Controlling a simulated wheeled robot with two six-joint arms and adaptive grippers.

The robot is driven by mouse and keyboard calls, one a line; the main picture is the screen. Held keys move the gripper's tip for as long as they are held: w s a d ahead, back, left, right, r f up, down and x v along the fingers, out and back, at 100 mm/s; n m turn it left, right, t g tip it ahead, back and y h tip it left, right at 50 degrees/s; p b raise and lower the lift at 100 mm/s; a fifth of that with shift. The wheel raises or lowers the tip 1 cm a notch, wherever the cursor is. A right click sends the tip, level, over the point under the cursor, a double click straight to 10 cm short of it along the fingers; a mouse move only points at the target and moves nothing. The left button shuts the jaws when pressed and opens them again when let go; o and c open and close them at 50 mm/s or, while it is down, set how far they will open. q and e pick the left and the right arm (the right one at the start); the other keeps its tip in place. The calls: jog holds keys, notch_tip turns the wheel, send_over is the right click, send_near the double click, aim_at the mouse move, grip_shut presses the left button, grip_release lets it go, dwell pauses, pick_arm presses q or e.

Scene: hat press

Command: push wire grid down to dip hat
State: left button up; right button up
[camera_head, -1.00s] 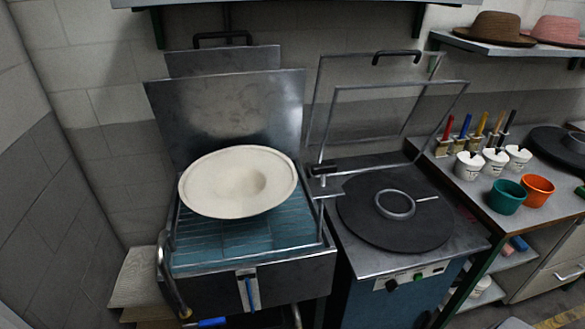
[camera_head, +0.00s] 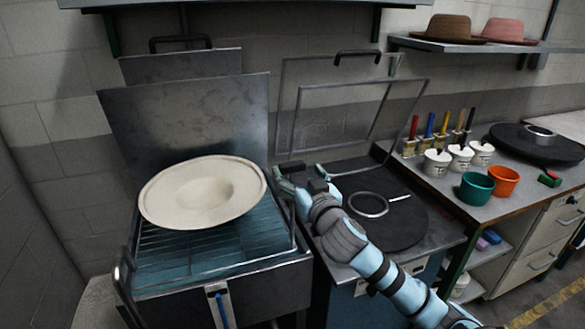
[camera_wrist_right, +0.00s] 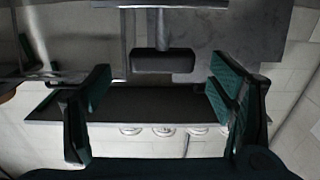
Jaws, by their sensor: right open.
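The cream felt hat (camera_head: 200,190) lies brim out on the wire grid (camera_head: 165,258), over the blue liquid of the metal basin, in the head view. My right gripper (camera_head: 295,174) is just right of the hat and basin, beside a black handle (camera_head: 290,166) on a metal stem. In the right wrist view, the right gripper (camera_wrist_right: 160,78) is open, and a black block on a metal stem (camera_wrist_right: 163,61) shows between and beyond its fingers. I cannot tell whether they touch. My left gripper is not in view.
A raised metal lid (camera_head: 195,115) stands behind the basin. The neighbouring press has a dark round plate (camera_head: 405,225) and a raised wire frame (camera_head: 350,85). A side table holds white pots (camera_head: 460,158), a green cup (camera_head: 476,186), an orange cup (camera_head: 503,180) and brushes.

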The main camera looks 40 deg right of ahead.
send_over(293, 235)
jog(key=shift+w+d, duration=0.1)
jog(key=shift+w, duration=0.25)
jog(key=c, duration=1.7)
notch_tip(293, 235, down, 22)
jog(key=b, duration=1.5)
jog(key=shift+f+b, duration=0.15)
jog(key=shift+b, duration=0.15)
jog(key=shift+f, duration=0.2)
jog(key=o, duration=1.5)
jog(key=shift+c, duration=0.2)
jog(key=shift+o, duration=1.2)
